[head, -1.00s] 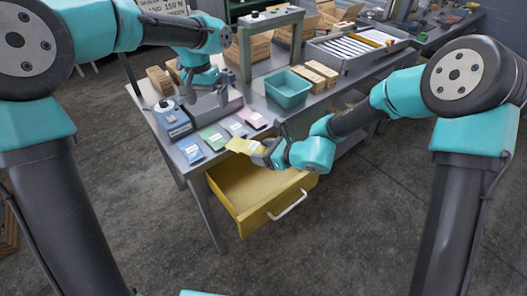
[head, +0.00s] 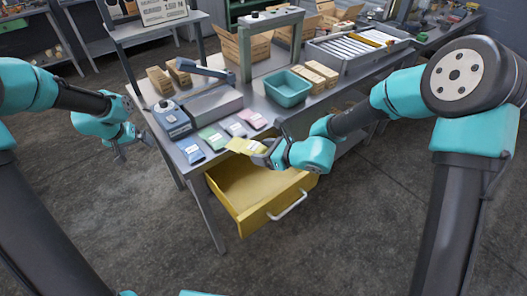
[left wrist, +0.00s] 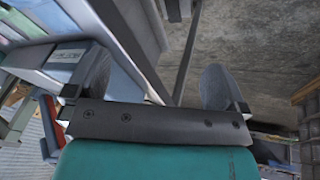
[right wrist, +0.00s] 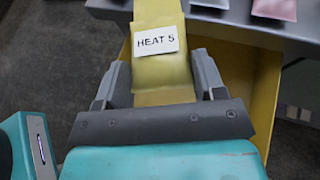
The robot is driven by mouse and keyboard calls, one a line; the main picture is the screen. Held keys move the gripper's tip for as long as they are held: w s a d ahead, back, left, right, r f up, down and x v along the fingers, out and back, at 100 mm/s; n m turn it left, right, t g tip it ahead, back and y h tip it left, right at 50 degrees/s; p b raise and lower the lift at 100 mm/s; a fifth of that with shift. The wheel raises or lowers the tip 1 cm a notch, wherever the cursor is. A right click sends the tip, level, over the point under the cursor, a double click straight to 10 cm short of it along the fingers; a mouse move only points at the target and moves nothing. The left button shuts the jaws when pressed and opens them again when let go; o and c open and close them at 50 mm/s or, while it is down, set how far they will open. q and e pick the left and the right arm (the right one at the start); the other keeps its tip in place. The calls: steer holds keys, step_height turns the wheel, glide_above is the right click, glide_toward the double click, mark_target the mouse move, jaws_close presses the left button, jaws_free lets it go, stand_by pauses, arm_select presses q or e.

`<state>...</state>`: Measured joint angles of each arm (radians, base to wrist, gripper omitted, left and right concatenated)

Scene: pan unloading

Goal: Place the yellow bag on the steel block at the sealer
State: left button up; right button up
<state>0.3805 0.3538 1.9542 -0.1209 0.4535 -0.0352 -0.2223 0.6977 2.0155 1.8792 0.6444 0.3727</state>
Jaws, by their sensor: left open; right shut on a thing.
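The yellow bag (head: 241,145) is in my right gripper (head: 262,157), above the open drawer and off the table's front edge. In the right wrist view the yellow bag (right wrist: 163,70) lies between the two fingers, with a white label reading HEAT 5. The sealer has a blue box with a dial (head: 172,119) and a grey steel block (head: 213,104). A dark lever (head: 207,69) stands raised over the block. My left gripper (head: 119,152) is open and empty, left of the table, clear of the sealer.
Blue (head: 190,150), green (head: 212,138), grey (head: 235,127) and pink (head: 254,120) bags lie in a row along the table's front. The yellow drawer (head: 262,212) hangs open below. A teal bin (head: 288,88) and a metal frame (head: 246,48) stand behind to the right.

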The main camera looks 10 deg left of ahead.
arm_select(q)
steer(key=s+d+f, duration=0.3)
steer(key=d+f, duration=0.1)
steer(key=f, duration=0.7)
steer(key=s+d+f+m+g+h, duration=0.1)
steer(key=s+d+f, duration=0.6)
steer(key=d, duration=0.4)
steer(key=s+d+f+g+h, duration=0.1)
steer(key=s+d+f+g, duration=0.1)
steer(key=s+d+f, duration=0.5)
steer(key=d+f, duration=0.1)
steer(key=d, duration=0.4)
steer(key=shift+m, duration=0.4)
steer(key=shift+f, duration=0.1)
